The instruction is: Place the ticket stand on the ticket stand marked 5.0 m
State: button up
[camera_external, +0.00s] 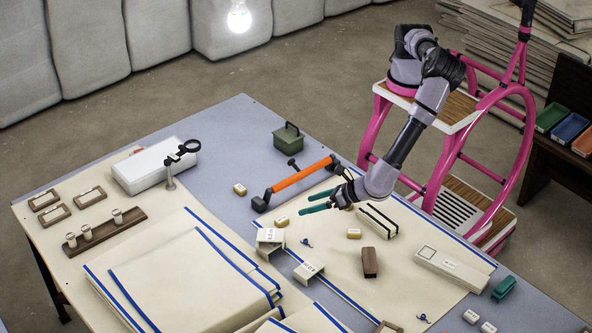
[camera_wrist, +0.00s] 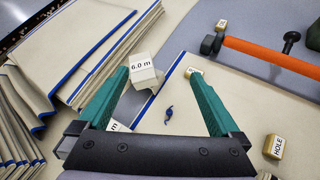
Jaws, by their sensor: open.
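A small white ticket stand (camera_wrist: 145,82) marked 6.0 m shows in the wrist view, next to the layered cloth. It lies ahead of my left finger, near the tip. In the external view one white stand (camera_external: 270,243) is by the cloth stack and another (camera_external: 308,272) is lower right. I cannot read a 5.0 m mark on either. My gripper (camera_external: 306,204) is open and empty, above the table beyond the stands. Its teal fingers (camera_wrist: 158,80) also show in the wrist view.
Folded cloths (camera_external: 185,280) with blue edges lie left of the stands. A small blue curl (camera_wrist: 168,114) and a block marked HOLE (camera_wrist: 275,147) lie on the cream sheet. An orange-handled tool (camera_external: 298,178), a brown block (camera_external: 370,263) and a black-striped pouch (camera_external: 378,220) are near my gripper.

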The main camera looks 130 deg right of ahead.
jog(key=s+d+r+m+g+y, duration=0.2)
jog(key=s+d+r+m, duration=0.3)
jog(key=r, duration=0.5)
jog(key=s+d+r+m+g+y, duration=0.1)
jog(key=s+d+r+m+y, duration=0.25)
jog(key=s+r+m, duration=0.45)
jog(key=s+d+r+m+g+y, duration=0.25)
jog(key=d+r+m, duration=0.2)
jog(key=r, duration=0.75)
jog(key=s+r+m+t+y, duration=0.1)
jog(key=s+r+m, duration=0.3)
jog(key=s, duration=0.8)
jog(key=s+r+m+t+y, duration=0.2)
jog(key=s+r+m+t, duration=0.2)
jog(key=s+r, duration=0.4)
jog(key=s+m, duration=0.1)
jog(key=s, duration=0.2)
jog(key=shift+s+d+r+y, duration=0.15)
jog(key=shift+s+d+y, duration=0.15)
jog(key=shift+s, duration=0.1)
jog(key=shift+t, duration=0.25)
